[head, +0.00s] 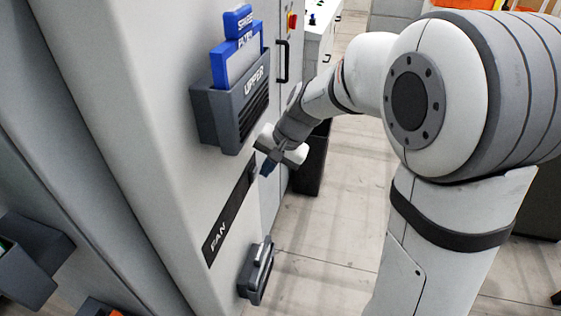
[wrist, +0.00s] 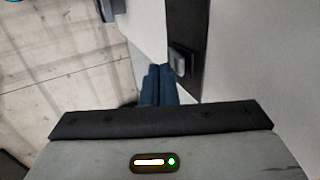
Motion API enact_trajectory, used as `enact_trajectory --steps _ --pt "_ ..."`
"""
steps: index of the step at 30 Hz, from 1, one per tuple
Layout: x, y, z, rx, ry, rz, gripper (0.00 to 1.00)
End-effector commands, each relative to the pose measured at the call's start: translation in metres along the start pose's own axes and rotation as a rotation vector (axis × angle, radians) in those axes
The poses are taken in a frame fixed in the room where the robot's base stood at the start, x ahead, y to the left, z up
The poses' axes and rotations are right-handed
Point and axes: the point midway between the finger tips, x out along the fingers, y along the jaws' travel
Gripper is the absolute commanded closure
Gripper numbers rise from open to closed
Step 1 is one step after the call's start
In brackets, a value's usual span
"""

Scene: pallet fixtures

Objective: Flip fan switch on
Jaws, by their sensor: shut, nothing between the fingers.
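The fan switch shows in the wrist view as a small dark rocker or lever (wrist: 182,60) on a black plate (wrist: 187,22). In the head view the black plate marked FAN (head: 222,228) runs slantwise up the grey cabinet face. In the wrist view my gripper's fingertips (wrist: 159,72) are together and empty, just left of the switch. I cannot tell whether they touch it.
A grey holder marked UPPER (head: 232,112) with a blue SPARE FILTER piece (head: 238,60) juts from the cabinet above my gripper. A dark grey latch-like fitting (head: 257,270) sticks out below. A black handle (head: 282,62) is behind. The floor to the right is open.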

Motion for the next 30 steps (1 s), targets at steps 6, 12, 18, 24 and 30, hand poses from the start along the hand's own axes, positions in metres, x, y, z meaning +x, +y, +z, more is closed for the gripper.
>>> enact_trajectory --steps 6,12,18,24,30 --pt "0.002 -0.006 0.000 0.001 0.001 0.000 1.00" --pt "0.002 -0.006 0.000 0.001 0.001 0.000 1.00" --pt "0.003 -0.015 0.000 0.000 0.001 0.000 1.00" --pt "0.003 -0.015 0.000 0.002 0.000 0.000 1.00" --pt "-0.003 -0.017 -0.001 0.001 0.001 0.000 1.00"
